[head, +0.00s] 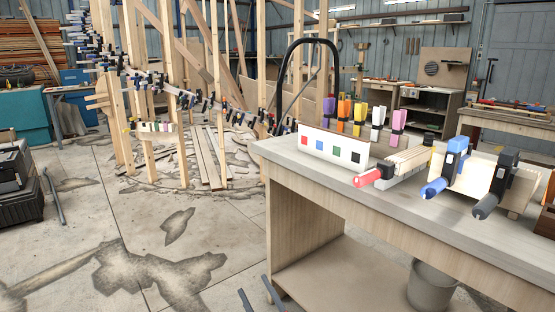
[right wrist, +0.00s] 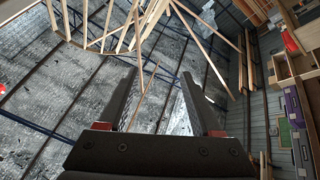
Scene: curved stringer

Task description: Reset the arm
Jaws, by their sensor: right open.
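My right gripper (head: 258,296) shows only as two dark fingertips at the bottom edge of the head view, in front of the workbench and below its top. In the right wrist view the gripper (right wrist: 160,88) has its two dark fingers apart with nothing between them. It points up toward the roof and the timber frame, clear of any object. The rest of my right arm is hidden. My left gripper is in neither view.
The workbench (head: 300,229) fills the right. It carries a white box (head: 333,148) with coloured squares, several coloured clamps and blue and black clamps (head: 447,167). A grey bucket (head: 431,287) stands beneath.

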